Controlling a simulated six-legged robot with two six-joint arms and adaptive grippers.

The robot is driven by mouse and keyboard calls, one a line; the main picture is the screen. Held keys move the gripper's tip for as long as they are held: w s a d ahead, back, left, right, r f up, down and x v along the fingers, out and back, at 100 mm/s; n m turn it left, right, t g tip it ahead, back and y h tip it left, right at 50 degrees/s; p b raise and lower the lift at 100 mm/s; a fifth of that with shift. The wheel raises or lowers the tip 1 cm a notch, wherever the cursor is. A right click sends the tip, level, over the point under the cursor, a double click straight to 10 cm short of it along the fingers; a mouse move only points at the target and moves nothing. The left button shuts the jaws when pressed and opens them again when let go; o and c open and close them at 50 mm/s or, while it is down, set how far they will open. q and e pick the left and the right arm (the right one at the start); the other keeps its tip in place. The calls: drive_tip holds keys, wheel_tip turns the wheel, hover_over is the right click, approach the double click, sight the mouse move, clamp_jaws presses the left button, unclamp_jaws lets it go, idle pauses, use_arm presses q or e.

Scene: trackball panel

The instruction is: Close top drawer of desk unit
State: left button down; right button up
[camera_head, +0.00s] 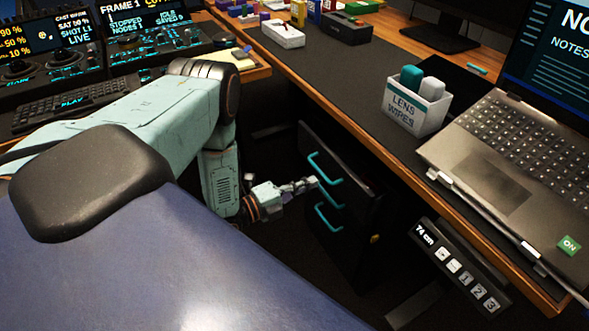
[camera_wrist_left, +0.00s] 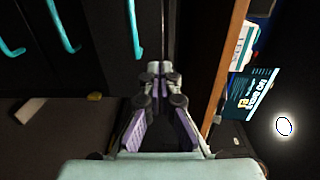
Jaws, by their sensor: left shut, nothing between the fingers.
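The dark desk unit (camera_head: 345,240) stands under the desk, with teal bar handles on its front. The upper handle (camera_head: 325,168) and a lower handle (camera_head: 328,218) show in the head view. In the left wrist view, the handle closest to the wooden desk edge (camera_wrist_left: 136,28) lies just beyond my fingertips, slightly left. My left gripper (camera_head: 313,183) is shut and empty, its tips close to the unit's front near the upper handle; it also shows in the left wrist view (camera_wrist_left: 160,69). Whether it touches the front, and how far the top drawer stands out, I cannot tell. My right gripper is not in view.
The wooden desk edge (camera_head: 400,183) runs above the unit. A height control panel (camera_head: 458,267) hangs under it at the right. A laptop (camera_head: 500,165) and a lens wipes box (camera_head: 417,105) stand on top. The floor beside the unit is dark.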

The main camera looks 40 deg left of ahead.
sight(342, 168)
use_arm(q)
drive_tip(key=b+x, duration=0.2)
drive_tip(key=x, duration=0.5)
drive_tip(key=shift+w+f+b, duration=0.1)
drive_tip(key=shift+w+b, duration=0.1)
drive_tip(key=shift+b, duration=0.15)
drive_tip(key=shift+w, duration=0.1)
drive_tip(key=shift+d, duration=0.1)
drive_tip(key=b+x, duration=0.1)
drive_tip(key=x, duration=0.3)
drive_tip(key=shift+w+d, duration=0.15)
drive_tip(key=shift+w, duration=0.15)
drive_tip(key=shift+s+r, duration=0.1)
drive_tip(key=shift+r, duration=0.2)
